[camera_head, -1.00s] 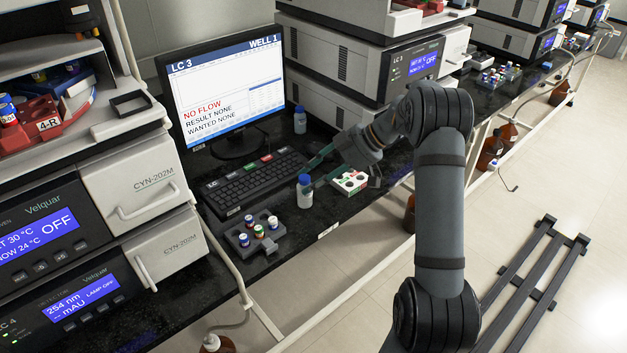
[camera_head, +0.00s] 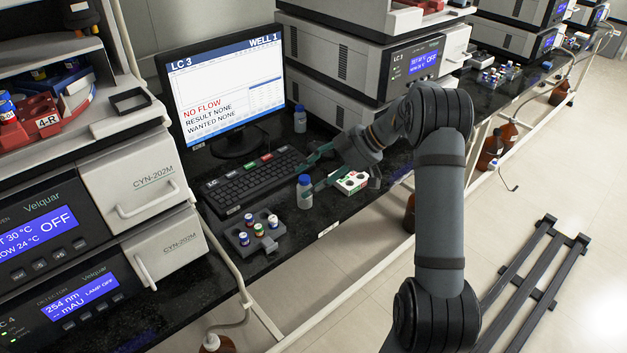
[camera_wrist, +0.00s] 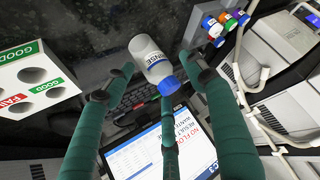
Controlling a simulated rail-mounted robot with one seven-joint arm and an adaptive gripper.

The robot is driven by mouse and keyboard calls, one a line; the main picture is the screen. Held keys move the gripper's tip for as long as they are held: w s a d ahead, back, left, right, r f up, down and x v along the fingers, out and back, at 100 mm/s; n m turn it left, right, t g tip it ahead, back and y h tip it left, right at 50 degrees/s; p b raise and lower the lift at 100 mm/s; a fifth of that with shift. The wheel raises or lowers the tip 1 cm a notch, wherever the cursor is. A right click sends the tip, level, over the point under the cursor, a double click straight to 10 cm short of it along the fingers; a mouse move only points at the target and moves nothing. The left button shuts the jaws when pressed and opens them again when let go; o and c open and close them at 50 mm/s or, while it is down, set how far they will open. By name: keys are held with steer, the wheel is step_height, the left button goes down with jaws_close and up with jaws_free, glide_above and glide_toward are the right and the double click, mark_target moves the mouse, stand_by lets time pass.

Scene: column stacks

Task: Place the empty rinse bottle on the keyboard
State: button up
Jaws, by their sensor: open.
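A small bottle with a blue cap (camera_head: 305,192) stands upright on the black bench, just in front of the keyboard (camera_head: 250,183). In the wrist view the bottle (camera_wrist: 150,55) is pale, its label reads RINSE, and it lies between my spread fingers. My gripper (camera_head: 317,171) is open beside the bottle on its right; its green fingers (camera_wrist: 158,80) are not closed on it. A second blue-capped bottle (camera_head: 300,121) stands farther back, right of the monitor. I cannot tell from these frames whether either is empty. The keyboard shows partly behind the bottle in the wrist view (camera_wrist: 135,98).
A grey rack with several small vials (camera_head: 254,236) is at the front left. The monitor (camera_head: 222,95) stands behind the keyboard. Instrument stacks flank both sides. The bench edge is close in front.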

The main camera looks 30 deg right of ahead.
steer(key=shift+s+d+r, duration=0.1)
steer(key=shift+d+r, duration=0.15)
steer(key=shift+r, duration=0.1)
steer(key=p+v, duration=0.1)
steer(key=v, duration=1)
steer(key=shift+s+r, duration=0.15)
steer(key=shift+r, duration=0.05)
